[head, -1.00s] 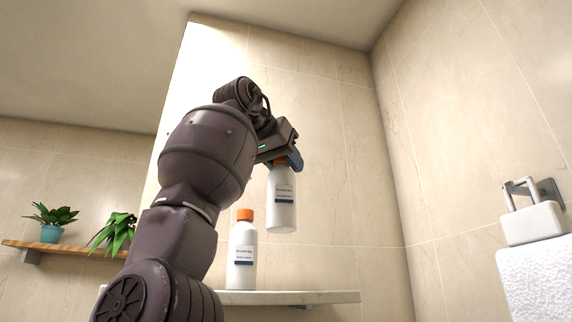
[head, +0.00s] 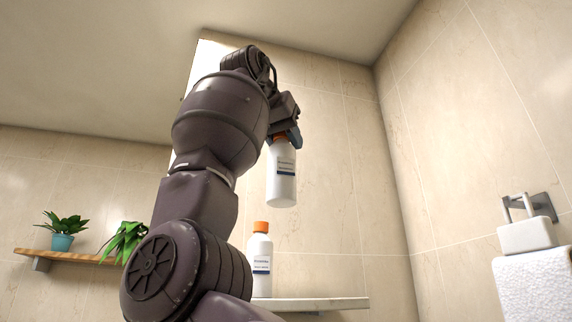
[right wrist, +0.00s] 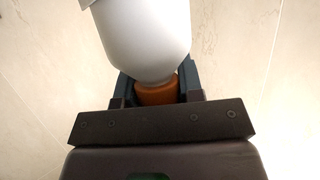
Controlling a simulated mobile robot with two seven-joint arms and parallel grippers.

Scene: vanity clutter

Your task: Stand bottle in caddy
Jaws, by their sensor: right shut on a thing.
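A second white bottle (head: 261,262) with an orange cap stands on the shelf below, partly hidden by my arm. No caddy shows in these frames. My left gripper is not in view.
The pale wall shelf (head: 318,304) has bare room right of the standing bottle. A wooden shelf (head: 70,256) at left holds a potted plant (head: 62,230) and a trailing plant (head: 125,240). A wall holder (head: 527,234) with a white roll (head: 535,285) is at right.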

